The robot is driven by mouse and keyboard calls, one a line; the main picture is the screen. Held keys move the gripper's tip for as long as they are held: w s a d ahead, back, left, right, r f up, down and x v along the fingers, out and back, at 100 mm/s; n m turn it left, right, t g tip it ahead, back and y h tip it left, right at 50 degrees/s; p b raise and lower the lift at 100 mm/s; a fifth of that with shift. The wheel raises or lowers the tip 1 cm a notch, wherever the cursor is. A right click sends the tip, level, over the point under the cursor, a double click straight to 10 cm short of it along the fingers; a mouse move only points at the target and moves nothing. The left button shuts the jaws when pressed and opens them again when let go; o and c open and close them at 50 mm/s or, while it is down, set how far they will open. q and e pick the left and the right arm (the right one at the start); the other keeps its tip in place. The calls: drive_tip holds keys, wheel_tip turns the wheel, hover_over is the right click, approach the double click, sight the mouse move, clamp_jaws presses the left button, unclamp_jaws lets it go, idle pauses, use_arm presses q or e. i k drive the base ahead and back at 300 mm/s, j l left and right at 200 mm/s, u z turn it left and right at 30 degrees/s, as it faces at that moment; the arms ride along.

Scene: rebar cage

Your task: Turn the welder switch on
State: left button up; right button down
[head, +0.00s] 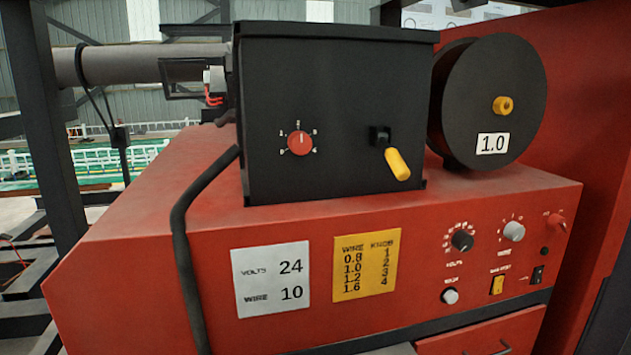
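The red welder (180,220) fills most of the head view. On the right of its front panel is a small black rocker switch (537,275), with a yellow rocker switch (497,285) to its left. Which way either rocker is pressed is too small to tell. Above them are a black knob (462,241), a grey knob (514,231) and a small red toggle or knob (556,222). Another grey knob (450,296) sits lower left. Neither of my grippers is in view.
A black box (330,90) with a red dial (301,143) and yellow-tipped lever (397,163) stands on top. Right of it is a black spool (490,95) marked 1.0. A white card (271,281) and yellow card (365,265) mark the front. A black cable (183,250) hangs left.

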sight(556, 223)
drive_tip(key=z, duration=1.25)
